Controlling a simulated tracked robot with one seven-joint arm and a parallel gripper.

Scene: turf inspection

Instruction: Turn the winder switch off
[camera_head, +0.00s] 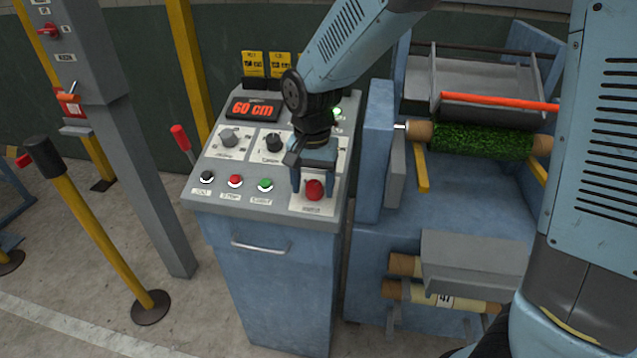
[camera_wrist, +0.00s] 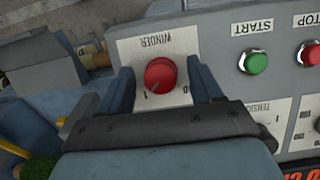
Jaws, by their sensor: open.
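The winder switch is a red round knob on a white plate; in the wrist view the knob (camera_wrist: 160,75) sits under the upside-down word WINDER, with small position marks near its lower edge. In the head view the knob (camera_head: 314,190) is at the front right corner of the grey console. My gripper (camera_head: 314,184) points down over it, open, with one finger on each side of the knob. In the wrist view the fingers of my gripper (camera_wrist: 161,70) stand apart from the knob, with gaps on both sides.
Left of the winder plate on the console (camera_head: 330,217) are a green START button (camera_head: 265,185), a red STOP button (camera_head: 235,181) and a black button (camera_head: 207,177). A turf roll (camera_head: 482,139) lies right.

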